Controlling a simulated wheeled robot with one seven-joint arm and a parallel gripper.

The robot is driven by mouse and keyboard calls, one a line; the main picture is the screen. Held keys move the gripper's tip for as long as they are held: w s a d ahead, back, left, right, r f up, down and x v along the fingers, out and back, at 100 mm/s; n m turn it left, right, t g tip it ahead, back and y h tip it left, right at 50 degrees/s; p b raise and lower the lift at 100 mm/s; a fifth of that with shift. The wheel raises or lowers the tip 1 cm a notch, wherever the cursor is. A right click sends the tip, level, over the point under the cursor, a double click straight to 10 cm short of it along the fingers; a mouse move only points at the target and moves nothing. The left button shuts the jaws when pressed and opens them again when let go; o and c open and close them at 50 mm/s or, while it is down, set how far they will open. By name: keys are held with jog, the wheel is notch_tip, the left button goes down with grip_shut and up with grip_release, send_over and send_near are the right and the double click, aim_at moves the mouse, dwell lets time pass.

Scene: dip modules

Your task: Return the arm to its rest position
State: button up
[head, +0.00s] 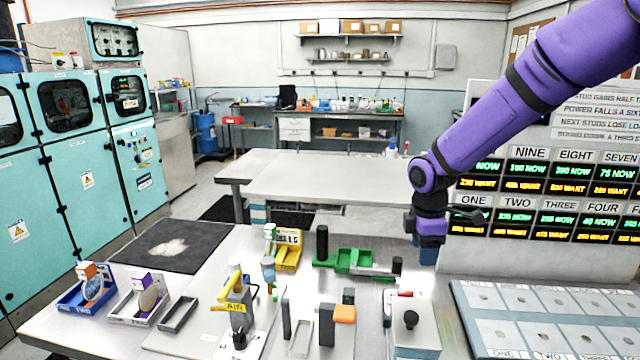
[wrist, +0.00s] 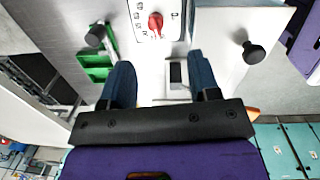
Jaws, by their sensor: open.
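My purple arm (head: 510,105) reaches in from the upper right of the head view and bends downward at its wrist. My gripper (head: 428,257) hangs pointing down above the right part of the front workbench (head: 235,245). In the wrist view, the two blue fingers of my gripper (wrist: 160,75) are spread apart with nothing held between them. Below them are a white plate with a red handle (wrist: 155,22) and a pale block with a black knob (wrist: 253,53). The fingers look apart from both.
The bench holds a green fixture (head: 350,262), a yellow bin (head: 287,255), a blue bin (head: 84,294) and a grey block with a black knob (head: 411,320). A display board (head: 545,200) stands close right of my gripper. A tray of labelled cells (head: 545,310) lies front right.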

jog(key=s+d+r+m+t+h, duration=0.1)
jog(key=s+d+r+m, duration=0.1)
jog(key=s+r+m, duration=0.4)
jog(key=s+d+r+m+t, duration=0.1)
jog(key=s+d+r+m, duration=0.15)
jog(key=s+r, duration=0.6)
jog(key=s+r+m+t, duration=0.1)
jog(key=s+r+m, duration=0.1)
jog(key=s+m, duration=0.2)
jog(key=s+r+m+t+y, duration=0.1)
jog(key=s+m, duration=0.3)
jog(key=s, duration=0.6)
jog(key=shift+s+d+r+t+y, duration=0.15)
jog(key=shift+d+r+t+y, duration=0.25)
jog(key=shift+r, duration=0.4)
jog(key=shift+m, duration=0.25)
